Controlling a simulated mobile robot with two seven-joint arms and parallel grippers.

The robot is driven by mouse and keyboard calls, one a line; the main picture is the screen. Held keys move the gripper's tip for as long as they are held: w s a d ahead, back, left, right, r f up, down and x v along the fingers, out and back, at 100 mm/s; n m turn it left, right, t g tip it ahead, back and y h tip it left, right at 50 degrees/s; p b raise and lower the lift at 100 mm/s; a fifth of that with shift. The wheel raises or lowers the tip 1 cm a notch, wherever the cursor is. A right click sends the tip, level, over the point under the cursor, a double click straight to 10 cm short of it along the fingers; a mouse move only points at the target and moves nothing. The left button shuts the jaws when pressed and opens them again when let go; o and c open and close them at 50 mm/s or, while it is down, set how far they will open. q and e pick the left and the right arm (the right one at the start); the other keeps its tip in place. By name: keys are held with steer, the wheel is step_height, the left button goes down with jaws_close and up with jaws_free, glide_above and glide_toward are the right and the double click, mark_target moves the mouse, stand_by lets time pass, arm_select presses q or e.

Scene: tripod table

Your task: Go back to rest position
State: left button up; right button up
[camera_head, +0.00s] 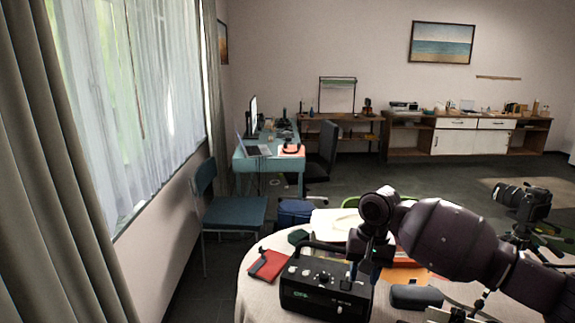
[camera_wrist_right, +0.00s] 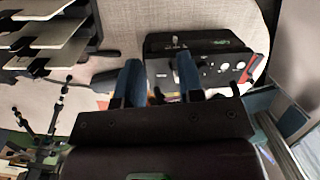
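My right arm comes in from the right in the head view, and its gripper (camera_head: 362,266) points down at the right side of a black box-shaped device with knobs and a handle (camera_head: 318,287). In the right wrist view the two blue fingers of this gripper (camera_wrist_right: 158,66) stand apart with nothing visible held between them. The device's knobbed panel (camera_wrist_right: 222,68) lies just beyond the fingertips; I cannot tell whether they touch it. My left gripper is in neither view.
The round table (camera_head: 256,290) also carries a red pouch (camera_head: 268,264), a dark case (camera_head: 416,296) and papers. A camera on a tripod (camera_head: 524,203) stands at the right. A tiered rack (camera_wrist_right: 50,35) shows in the wrist view. A blue chair (camera_head: 233,212) stands beyond the table.

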steer(key=w+a+r+n+t+y, duration=0.4)
steer(key=w+a+r+n+t, duration=0.1)
steer(key=w+a+n+t, duration=0.25)
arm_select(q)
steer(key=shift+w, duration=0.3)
arm_select(e)
steer(key=s+d+f+m+t+h, duration=0.1)
steer(key=s+d+f, duration=0.5)
steer(key=s+f, duration=0.4)
steer(key=s+d+f+m+t+h, duration=0.1)
steer(key=s+d+f+t+h, duration=0.1)
steer(key=s+d+f, duration=0.4)
steer(key=s+d+f+m+t+h, duration=0.1)
steer(key=s+d+f, duration=0.5)
steer(key=s+f, duration=0.8)
steer(key=s+m+h, duration=0.1)
steer(key=s, duration=0.5)
steer(key=shift+s+d+t, duration=0.15)
steer(key=shift+d+t, duration=0.05)
steer(key=shift+t, duration=0.15)
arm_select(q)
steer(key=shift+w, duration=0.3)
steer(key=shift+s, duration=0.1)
